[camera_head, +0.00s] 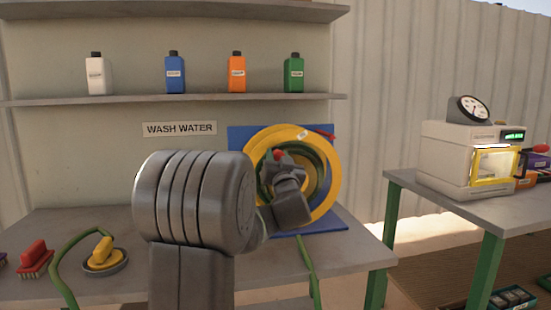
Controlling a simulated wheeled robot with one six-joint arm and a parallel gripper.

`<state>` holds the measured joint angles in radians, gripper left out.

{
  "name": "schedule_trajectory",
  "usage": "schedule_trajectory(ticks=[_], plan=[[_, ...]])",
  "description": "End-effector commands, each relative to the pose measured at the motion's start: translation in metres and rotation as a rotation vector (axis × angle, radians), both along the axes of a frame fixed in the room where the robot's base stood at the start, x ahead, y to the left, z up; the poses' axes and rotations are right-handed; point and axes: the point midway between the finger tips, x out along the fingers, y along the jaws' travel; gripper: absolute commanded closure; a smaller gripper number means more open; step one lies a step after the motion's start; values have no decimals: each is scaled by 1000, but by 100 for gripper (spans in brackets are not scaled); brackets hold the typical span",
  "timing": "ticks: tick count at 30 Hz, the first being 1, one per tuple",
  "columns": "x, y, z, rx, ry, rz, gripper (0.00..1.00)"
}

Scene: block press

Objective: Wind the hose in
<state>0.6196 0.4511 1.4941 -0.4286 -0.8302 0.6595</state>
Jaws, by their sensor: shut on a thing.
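The yellow hose reel (333,180) stands upright on a blue stand (240,137) on the wash table. Green hose (326,171) shows inside its rim. A length of green hose (307,258) runs down from the reel over the table's front edge. Another green stretch (63,265) bends at the table's left. My arm hides the knob's base and part of the reel.
A yellow nozzle-like piece (103,250) sits in a grey dish at the left, near a red brush (36,255). Bottles line the shelf (130,100) above. A second table (475,210) with a white machine (465,155) stands right, past a gap.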

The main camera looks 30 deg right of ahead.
Motion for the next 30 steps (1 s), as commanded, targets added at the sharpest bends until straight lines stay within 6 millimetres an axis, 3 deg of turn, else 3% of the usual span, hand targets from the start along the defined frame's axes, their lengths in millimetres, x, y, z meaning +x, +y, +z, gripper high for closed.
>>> schedule_trajectory(ticks=[7, 18, 30], plan=[[-4, -18, 14, 180, -45, 0, 100], [-11, -46, 20, 440, -105, -1, 100], [-14, -59, 19, 566, -136, 0, 100]])
